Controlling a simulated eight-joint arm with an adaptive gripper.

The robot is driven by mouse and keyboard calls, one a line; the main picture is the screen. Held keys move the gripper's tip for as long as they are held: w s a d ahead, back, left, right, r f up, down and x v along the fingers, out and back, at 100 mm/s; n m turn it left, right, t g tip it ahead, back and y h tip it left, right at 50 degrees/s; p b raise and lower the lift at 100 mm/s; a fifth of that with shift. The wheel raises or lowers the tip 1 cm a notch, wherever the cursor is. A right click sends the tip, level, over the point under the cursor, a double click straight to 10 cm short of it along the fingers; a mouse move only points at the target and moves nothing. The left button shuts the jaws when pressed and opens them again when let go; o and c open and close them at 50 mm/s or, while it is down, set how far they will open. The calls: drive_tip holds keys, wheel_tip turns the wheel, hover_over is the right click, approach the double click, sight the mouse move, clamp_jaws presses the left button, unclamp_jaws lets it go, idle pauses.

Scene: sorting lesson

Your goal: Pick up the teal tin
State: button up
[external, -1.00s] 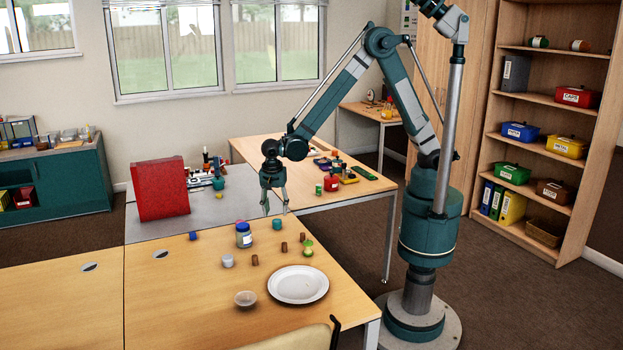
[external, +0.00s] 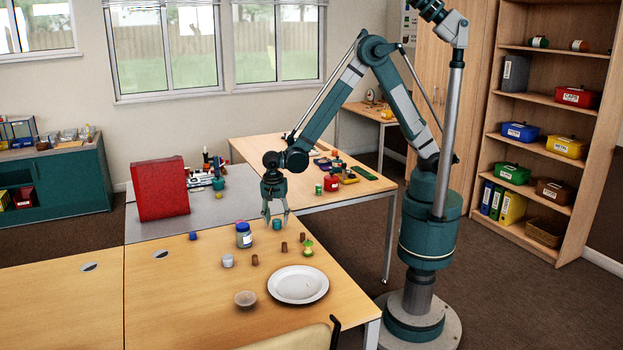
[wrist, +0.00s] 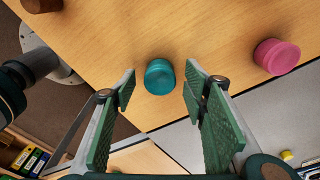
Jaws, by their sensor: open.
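The teal tin (external: 277,224) is a small round tin standing on the wooden table, near its far edge. In the wrist view the teal tin (wrist: 159,77) lies ahead of and between my two green-padded fingers, touching neither that I can see. My gripper (external: 276,222) is open and empty, pointing down over the tin in the external view. In the wrist view my gripper (wrist: 159,84) shows a wide gap between the fingertips.
A blue-lidded jar (external: 243,236) stands left of the tin. Brown corks (external: 284,247) and a green-and-yellow item (external: 308,248) stand nearer the camera. A pink tin (wrist: 277,57) lies to the right in the wrist view. A white plate (external: 298,285) lies in front.

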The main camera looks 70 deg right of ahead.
drive_tip(key=shift+d+f, duration=0.1)
drive_tip(key=shift+f, duration=0.5)
drive_tip(key=shift+c, duration=0.6)
drive_tip(key=c, duration=0.9)
